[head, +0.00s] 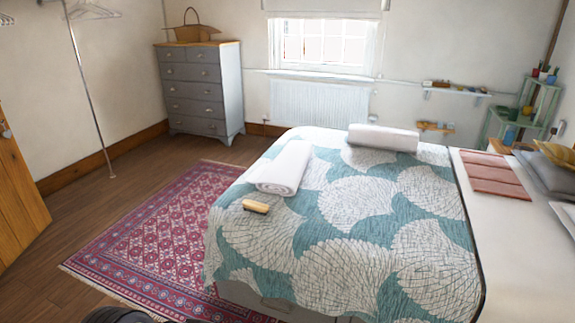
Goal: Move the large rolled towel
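Two white rolled towels lie on the bed (350,260). One rolled towel (283,168) lies near the bed's left edge, its spiral end facing me. It looks the bulkier of the two. The other rolled towel (383,137) lies crosswise at the bed's far edge. The two are apart. Neither of my grippers shows in the head view, and nothing is seen touching the towels.
A small wooden brush-like object (255,206) lies on the bed in front of the nearer towel. A red patterned rug (150,235) covers the floor left of the bed. A grey dresser (202,88) stands at the back wall. A wooden door (18,190) is at left.

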